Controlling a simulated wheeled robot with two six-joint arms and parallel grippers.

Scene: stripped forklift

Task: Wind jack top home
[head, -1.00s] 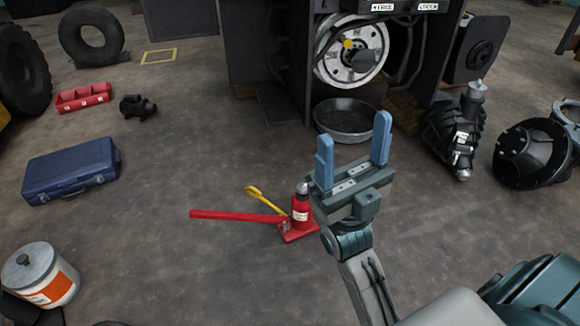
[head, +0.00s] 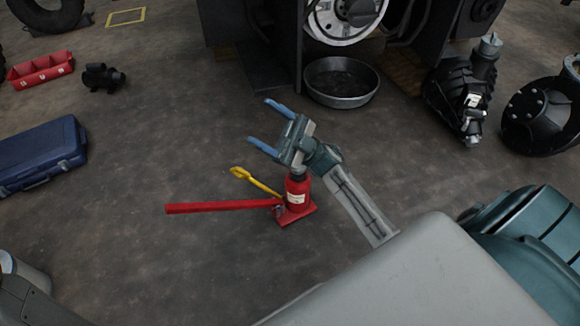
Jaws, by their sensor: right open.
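The red bottle jack (head: 297,196) stands upright on the floor near the middle of the head view. Its long red handle (head: 222,207) points left, and a yellow-ended tool (head: 258,181) lies beside it. My left gripper is not in view.
A round metal pan (head: 341,84) sits below the forklift's hub (head: 345,15). A blue toolbox (head: 38,155) and a red tray (head: 41,70) are at left. Black machine parts (head: 541,115) stand at right.

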